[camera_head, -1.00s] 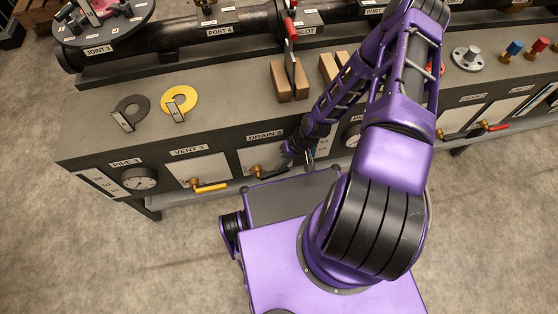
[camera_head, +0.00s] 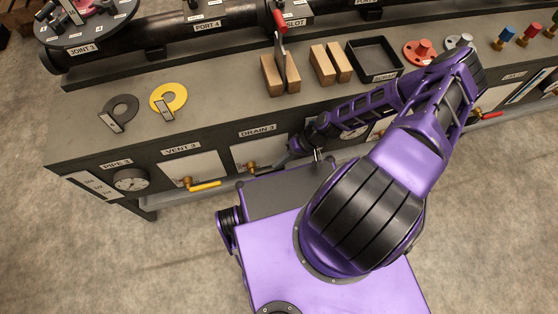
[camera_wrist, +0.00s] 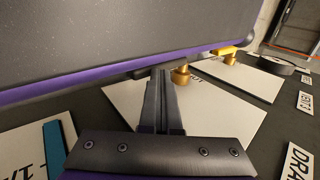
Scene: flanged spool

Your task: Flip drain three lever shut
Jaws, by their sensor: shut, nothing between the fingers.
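The drain three valve (camera_head: 252,168) shows as a brass fitting on a white plate under the DRAIN 3 label (camera_head: 257,131) on the bench front. Its lever cannot be made out in the head view. My gripper (camera_head: 281,160) is low at the bench front, just right of this valve. In the wrist view my gripper (camera_wrist: 161,78) is shut, with its fingers together and empty. A brass fitting (camera_wrist: 181,76) shows just beyond the fingertips, partly hidden by my base. I cannot tell whether the fingers touch it.
The vent three valve's yellow lever (camera_head: 205,186) lies sideways to the left of drain three. A gauge (camera_head: 130,179) is farther left. Wooden blocks (camera_head: 272,78), a dark tray (camera_head: 374,60) and a yellow ring (camera_head: 168,97) are on the bench top. My base stands close to the bench front.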

